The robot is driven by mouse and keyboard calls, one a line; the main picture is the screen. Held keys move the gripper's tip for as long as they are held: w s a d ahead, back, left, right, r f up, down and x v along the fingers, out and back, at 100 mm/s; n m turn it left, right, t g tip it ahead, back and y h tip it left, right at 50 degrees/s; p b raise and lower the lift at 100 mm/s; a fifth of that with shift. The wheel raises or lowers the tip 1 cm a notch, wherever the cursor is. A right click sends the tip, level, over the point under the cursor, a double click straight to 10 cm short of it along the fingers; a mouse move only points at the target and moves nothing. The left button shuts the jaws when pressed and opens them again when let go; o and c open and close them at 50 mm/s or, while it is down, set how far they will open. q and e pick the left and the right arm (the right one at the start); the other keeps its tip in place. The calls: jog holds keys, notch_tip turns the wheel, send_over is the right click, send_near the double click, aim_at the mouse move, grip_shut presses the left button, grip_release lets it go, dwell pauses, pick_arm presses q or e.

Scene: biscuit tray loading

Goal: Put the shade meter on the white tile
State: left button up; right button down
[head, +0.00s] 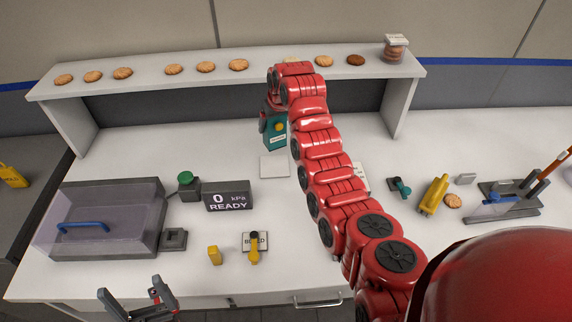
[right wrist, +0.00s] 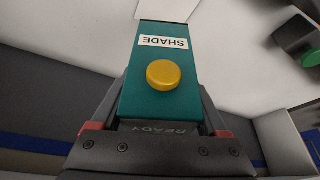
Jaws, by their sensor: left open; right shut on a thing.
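The shade meter (head: 274,138) is a teal block with a yellow button and a white label. In the head view it appears just behind the white tile (head: 274,167), a flat square on the bench; how high it hangs I cannot tell. My right gripper (head: 273,113) is shut on the meter's upper part, partly hidden by my red arm. In the right wrist view the meter (right wrist: 165,95) sits between the fingers, its "SHADE" label upside down. My left gripper (head: 138,298) is open and empty at the bench's front edge.
A shelf (head: 215,75) with several biscuits spans the back. A READY display (head: 228,197) and a green button (head: 187,179) stand left of the tile. A clear-lidded box (head: 100,218) is at far left. Small tools (head: 434,193) lie at right.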

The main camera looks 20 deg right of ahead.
jog(key=shift+a+f, duration=0.1)
jog(key=shift+f, duration=0.1)
jog(key=f+p, duration=0.5)
jog(key=f, duration=0.4)
jog(key=shift+a, duration=0.2)
jog(key=shift+f, duration=0.35)
grip_release()
